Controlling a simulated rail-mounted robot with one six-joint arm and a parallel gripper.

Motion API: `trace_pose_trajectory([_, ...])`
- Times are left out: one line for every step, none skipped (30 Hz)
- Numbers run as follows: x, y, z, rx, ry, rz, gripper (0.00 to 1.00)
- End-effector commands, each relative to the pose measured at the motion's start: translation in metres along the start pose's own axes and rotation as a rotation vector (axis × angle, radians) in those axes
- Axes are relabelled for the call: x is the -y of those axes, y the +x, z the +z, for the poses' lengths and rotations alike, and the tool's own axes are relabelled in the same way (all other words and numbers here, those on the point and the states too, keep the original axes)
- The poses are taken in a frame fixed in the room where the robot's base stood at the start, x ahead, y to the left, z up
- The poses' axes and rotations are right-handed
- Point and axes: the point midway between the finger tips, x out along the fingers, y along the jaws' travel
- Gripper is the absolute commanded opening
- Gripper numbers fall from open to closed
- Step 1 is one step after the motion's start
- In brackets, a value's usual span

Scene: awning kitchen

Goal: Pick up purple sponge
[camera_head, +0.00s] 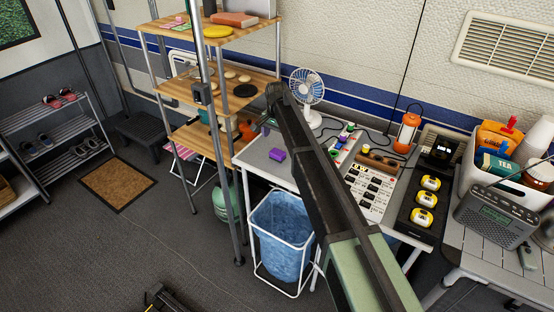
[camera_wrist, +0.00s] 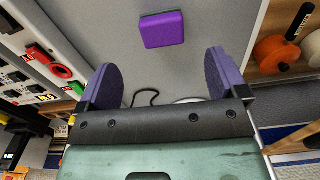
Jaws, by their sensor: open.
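The purple sponge (camera_head: 277,154) lies on the light grey table (camera_head: 262,168), near its left end, in the head view. In the wrist view the purple sponge (camera_wrist: 162,30) is a rounded block on the bare table top, beyond the fingertips and roughly centred between them. My gripper (camera_wrist: 160,75) is open and empty, with its two purple-padded fingers spread apart. The sponge is clear of both fingers. In the head view my arm reaches over the table and the fingers are mostly hidden at its far end.
A white fan (camera_head: 307,88) stands at the back of the table. A white panel with switches (camera_head: 365,185) and an orange lantern (camera_head: 407,133) are to the right. A wooden shelf rack (camera_head: 222,92) stands left. A blue-lined bin (camera_head: 281,235) is below the front edge.

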Motion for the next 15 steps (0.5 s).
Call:
trace_pose_trajectory([0.000, 0.023, 0.000, 0.000, 0.000, 0.000, 0.92])
trace_pose_trajectory([0.000, 0.030, 0.000, 0.000, 0.000, 0.000, 0.92])
trace_pose_trajectory([0.000, 0.037, 0.000, 0.000, -0.001, 0.000, 0.92])
trace_pose_trajectory([0.000, 0.040, 0.000, 0.000, -0.001, 0.000, 0.92])
trace_pose_trajectory([0.000, 0.042, 0.000, 0.000, -0.001, 0.000, 0.92])
trace_pose_trajectory([0.000, 0.042, 0.000, 0.000, -0.001, 0.000, 0.92])
trace_pose_trajectory([0.000, 0.041, 0.000, 0.000, -0.001, 0.000, 0.92])
trace_pose_trajectory([-0.001, 0.039, 0.000, 0.000, -0.001, 0.000, 0.92])
trace_pose_trajectory([-0.001, 0.039, 0.000, 0.000, -0.001, 0.000, 0.92])
trace_pose_trajectory([0.000, 0.042, 0.000, 0.000, -0.001, 0.000, 0.92])
trace_pose_trajectory([0.000, 0.045, 0.000, 0.000, -0.001, 0.000, 0.92])
trace_pose_trajectory([0.000, 0.052, 0.000, 0.000, -0.001, 0.000, 0.92])
trace_pose_trajectory([0.000, 0.059, -0.001, 0.000, -0.001, 0.000, 0.92])
trace_pose_trajectory([0.001, 0.065, -0.001, 0.000, -0.001, 0.000, 0.92])
trace_pose_trajectory([0.001, 0.075, -0.001, 0.000, -0.001, 0.000, 0.92])
